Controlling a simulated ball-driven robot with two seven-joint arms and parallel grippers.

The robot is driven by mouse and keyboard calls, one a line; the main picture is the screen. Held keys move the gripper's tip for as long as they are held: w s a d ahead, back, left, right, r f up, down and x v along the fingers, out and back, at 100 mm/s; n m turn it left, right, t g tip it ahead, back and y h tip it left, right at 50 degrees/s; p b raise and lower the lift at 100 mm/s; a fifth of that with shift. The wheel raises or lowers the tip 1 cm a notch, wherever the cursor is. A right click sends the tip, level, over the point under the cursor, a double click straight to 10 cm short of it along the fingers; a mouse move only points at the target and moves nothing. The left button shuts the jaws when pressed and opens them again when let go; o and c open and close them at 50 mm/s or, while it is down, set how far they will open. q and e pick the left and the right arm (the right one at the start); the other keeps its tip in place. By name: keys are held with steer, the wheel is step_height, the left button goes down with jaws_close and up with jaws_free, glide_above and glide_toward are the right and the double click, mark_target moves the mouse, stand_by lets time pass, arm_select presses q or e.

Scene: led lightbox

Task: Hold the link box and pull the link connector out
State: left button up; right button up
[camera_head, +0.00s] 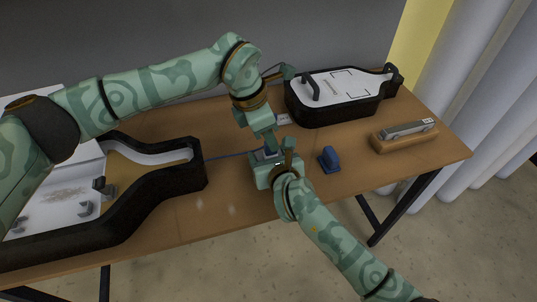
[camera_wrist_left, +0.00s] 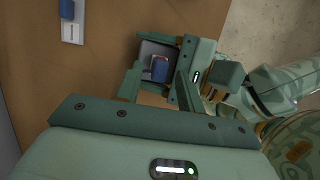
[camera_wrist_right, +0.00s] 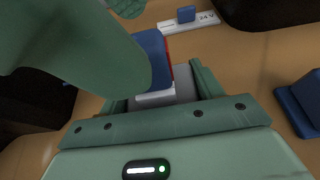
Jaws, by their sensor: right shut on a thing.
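The link box (camera_wrist_right: 187,92) is a small grey box held between the fingers of my right gripper (camera_wrist_right: 160,95), over the middle of the table. In the head view my right gripper (camera_head: 275,168) reaches it from the lower right. The blue link connector (camera_wrist_left: 160,68) sits at the box; it also shows in the right wrist view (camera_wrist_right: 154,62), partly hidden by a green finger. My left gripper (camera_head: 267,143) is above the box. Its fingers (camera_wrist_left: 158,80) stand apart, one on each side of the connector, with gaps visible. I cannot tell whether they touch it.
A blue cable (camera_head: 228,155) runs from the black-edged case (camera_head: 190,180) on the left towards the box. A blue block (camera_head: 328,160) stands to the right. A small white plate (camera_wrist_right: 205,22) marked 24 V, a lidded case (camera_head: 335,112) and a wooden block (camera_head: 405,140) lie farther back.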

arm_select(q)
steer(key=shift+x, duration=1.15)
jaws_close()
steer(key=shift+r, duration=0.2)
steer(key=shift+r, duration=1.2)
steer(key=shift+r, duration=2.5)
